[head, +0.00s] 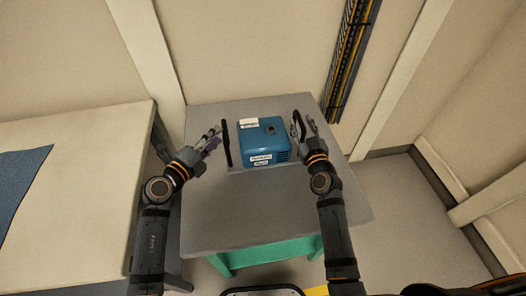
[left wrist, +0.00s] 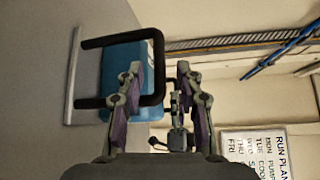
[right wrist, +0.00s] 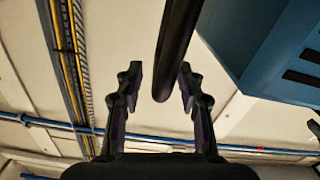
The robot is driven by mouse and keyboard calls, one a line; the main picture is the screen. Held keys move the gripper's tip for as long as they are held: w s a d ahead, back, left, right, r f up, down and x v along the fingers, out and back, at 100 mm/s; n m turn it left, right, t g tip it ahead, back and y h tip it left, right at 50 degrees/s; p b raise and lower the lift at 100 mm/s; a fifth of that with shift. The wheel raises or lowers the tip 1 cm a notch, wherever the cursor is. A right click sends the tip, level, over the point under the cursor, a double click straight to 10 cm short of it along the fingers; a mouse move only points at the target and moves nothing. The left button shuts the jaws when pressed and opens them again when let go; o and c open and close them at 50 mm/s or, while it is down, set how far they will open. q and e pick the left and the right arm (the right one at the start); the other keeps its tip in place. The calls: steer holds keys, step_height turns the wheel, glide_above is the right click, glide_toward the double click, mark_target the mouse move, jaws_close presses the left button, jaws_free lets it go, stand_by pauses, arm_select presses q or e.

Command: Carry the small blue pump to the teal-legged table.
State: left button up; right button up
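The small blue pump (head: 264,142) sits on the grey top of the teal-legged table (head: 225,215), upright as far as I can see. It has a dark handle on each side. My left gripper (head: 217,134) is open just left of the left handle (head: 227,145); in the left wrist view that handle (left wrist: 158,65) shows between the spread fingers. My right gripper (head: 302,122) is open at the right handle; in the right wrist view the dark handle bar (right wrist: 175,45) lies between the parted fingers, with no clear contact. The pump's underside is hidden.
A cream-topped table (head: 75,165) with a blue cloth (head: 20,175) stands at the left, a narrow gap from the teal-legged table. Walls close in behind, with a cable tray (head: 350,60). Open floor (head: 400,210) lies to the right. The table's front top is bare.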

arm_select(q)
steer(key=v, duration=0.6)
steer(key=shift+s+a, duration=0.25)
steer(key=shift+s, duration=0.15)
arm_select(e)
steer(key=s+d, duration=0.1)
steer(key=s, duration=1.1)
steer(key=shift+d, duration=0.15)
